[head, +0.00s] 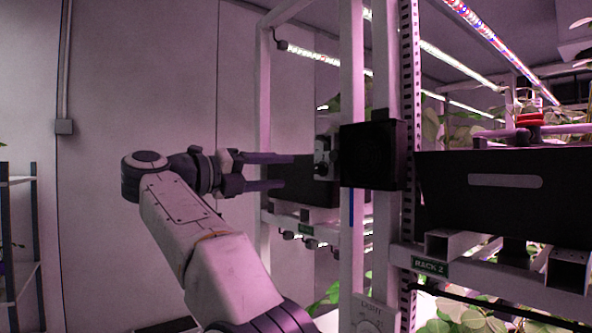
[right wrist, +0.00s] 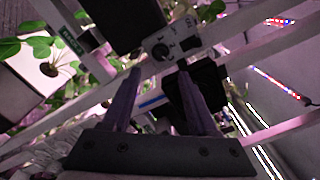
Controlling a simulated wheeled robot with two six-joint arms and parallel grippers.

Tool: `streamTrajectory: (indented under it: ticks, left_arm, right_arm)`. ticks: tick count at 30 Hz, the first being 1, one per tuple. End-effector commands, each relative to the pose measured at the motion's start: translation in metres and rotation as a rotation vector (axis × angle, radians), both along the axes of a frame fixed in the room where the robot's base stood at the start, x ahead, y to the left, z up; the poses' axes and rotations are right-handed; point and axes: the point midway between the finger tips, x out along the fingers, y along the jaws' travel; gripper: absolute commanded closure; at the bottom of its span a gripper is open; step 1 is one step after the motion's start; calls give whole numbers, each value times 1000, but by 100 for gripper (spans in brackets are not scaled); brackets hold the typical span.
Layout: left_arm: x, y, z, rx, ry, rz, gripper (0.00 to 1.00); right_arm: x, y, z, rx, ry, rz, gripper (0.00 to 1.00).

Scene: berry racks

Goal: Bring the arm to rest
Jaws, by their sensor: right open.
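My right arm rises from the bottom of the head view, and its gripper (head: 290,172) points right toward the white rack post (head: 352,70). The two fingers are apart with nothing held between them. In the right wrist view the purple fingers of the gripper (right wrist: 158,74) also stand apart. A pale box with a dial (right wrist: 168,44) shows beyond the fingertips in that view. Whether the fingertips touch anything at the post cannot be told. My left gripper does not show.
A black box (head: 370,155) is on the rack post just right of the gripper. A dark trough (head: 480,205) stands at the right above a RACK 2 label (head: 431,266). A dark shelf frame (head: 36,225) is at the far left. Plain wall lies behind the arm.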

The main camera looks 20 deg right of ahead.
Motion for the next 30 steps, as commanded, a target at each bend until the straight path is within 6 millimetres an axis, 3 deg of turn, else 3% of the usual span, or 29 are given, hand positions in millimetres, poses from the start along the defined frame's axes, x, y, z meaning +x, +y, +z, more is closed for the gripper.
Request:
streamTrajectory:
  ticks: [6,21,26,30]
  left_arm:
    - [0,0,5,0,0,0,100]
    - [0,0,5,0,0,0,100]
    - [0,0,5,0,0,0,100]
    - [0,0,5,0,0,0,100]
  right_arm:
    - [-7,19,0,-1,0,1,41]
    - [-4,19,2,-21,2,4,41]
    - [23,10,26,-229,43,61,41]
    - [71,13,44,-570,170,193,41]
